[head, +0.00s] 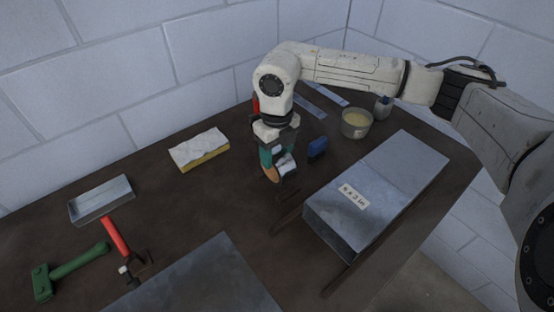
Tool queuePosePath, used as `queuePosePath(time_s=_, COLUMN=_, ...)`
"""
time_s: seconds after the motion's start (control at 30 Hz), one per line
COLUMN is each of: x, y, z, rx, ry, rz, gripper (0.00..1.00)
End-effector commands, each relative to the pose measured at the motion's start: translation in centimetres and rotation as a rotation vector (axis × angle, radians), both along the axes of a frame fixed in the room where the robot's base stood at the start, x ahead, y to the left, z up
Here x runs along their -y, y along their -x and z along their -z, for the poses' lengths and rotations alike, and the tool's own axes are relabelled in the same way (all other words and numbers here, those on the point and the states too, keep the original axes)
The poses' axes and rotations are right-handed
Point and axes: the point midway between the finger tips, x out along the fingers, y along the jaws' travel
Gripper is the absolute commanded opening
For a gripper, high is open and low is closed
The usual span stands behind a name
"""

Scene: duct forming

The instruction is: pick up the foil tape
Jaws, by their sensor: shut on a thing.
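The foil tape (287,168) is a small silvery roll, with a tan-brown part showing at its left. My gripper (277,168) points down over the dark bench and is shut on the tape. Its teal finger covers part of the roll. I cannot tell whether the tape touches the bench or is just above it.
A yellow block with a white top (200,150), a metal tray (101,198) and a green hammer (72,268) lie left.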

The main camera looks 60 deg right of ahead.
Motion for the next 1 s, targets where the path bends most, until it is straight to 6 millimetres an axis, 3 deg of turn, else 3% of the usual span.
queuePosePath(time_s=0.3, x=-4.5, y=2.6, z=-6.3, rx=0.003, ry=0.005, rz=-0.007, gripper=0.17)
queuePosePath(time_s=0.6, x=-10.1, y=5.9, z=-9.0, rx=0.000, ry=0.002, rz=-0.006, gripper=0.17)
queuePosePath(time_s=0.8, x=-11.7, y=6.8, z=-10.0, rx=0.000, ry=0.000, rz=-0.002, gripper=0.17)
queuePosePath(time_s=1.0, x=-12.1, y=7.1, z=-10.3, rx=0.000, ry=0.000, rz=-0.001, gripper=0.17)
